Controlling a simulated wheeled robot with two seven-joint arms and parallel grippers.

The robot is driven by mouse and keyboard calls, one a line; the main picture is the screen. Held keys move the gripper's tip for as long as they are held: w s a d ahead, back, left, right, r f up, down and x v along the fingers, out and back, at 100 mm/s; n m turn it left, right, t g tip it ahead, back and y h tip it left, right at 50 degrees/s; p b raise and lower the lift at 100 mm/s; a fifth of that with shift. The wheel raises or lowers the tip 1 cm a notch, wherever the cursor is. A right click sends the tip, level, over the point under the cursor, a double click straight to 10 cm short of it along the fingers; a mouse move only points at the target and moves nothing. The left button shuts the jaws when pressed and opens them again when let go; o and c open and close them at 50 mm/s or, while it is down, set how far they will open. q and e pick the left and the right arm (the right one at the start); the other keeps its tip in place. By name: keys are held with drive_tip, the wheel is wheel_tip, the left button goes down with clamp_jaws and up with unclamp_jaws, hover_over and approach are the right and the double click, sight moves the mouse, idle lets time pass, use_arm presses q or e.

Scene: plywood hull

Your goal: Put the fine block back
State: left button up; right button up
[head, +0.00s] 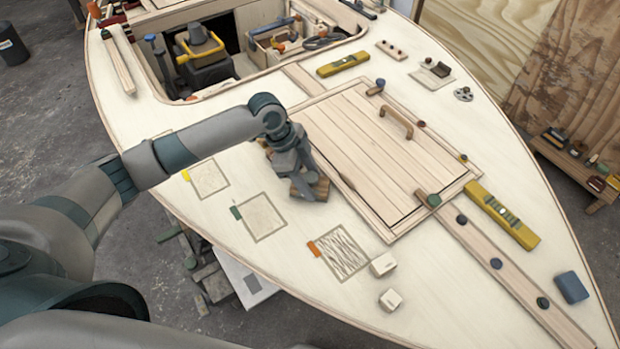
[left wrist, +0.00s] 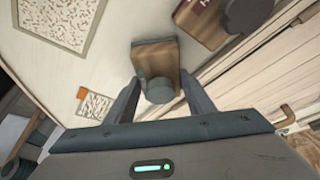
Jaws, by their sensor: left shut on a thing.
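My left gripper (head: 303,190) is low over the pale deck, left of the slatted hatch. It is shut on a brown wooden block (head: 320,189) with a dark round knob. In the left wrist view the fingers (left wrist: 160,100) stand either side of the knob, and the block (left wrist: 152,57) shows a grey edge strip. I cannot read a grade on it. A second brown block (left wrist: 198,18) with a knob and reddish marks lies close by. Three outlined patches lie on the deck: yellow-tagged (head: 209,179), green-tagged (head: 258,217) and coarsely streaked orange-tagged (head: 343,255). My right gripper is not in view.
The slatted hatch (head: 365,150) with a raised handle (head: 396,122) borders the gripper on the right. Two small pale blocks (head: 383,264) (head: 391,300) sit beside the orange-tagged patch. A yellow level (head: 502,215) lies farther right.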

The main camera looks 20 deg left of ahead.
use_arm(q)
drive_tip(key=o, duration=1.1)
drive_tip(key=shift+f, duration=0.1)
drive_tip(key=b+v, duration=0.2)
drive_tip(key=v, duration=1)
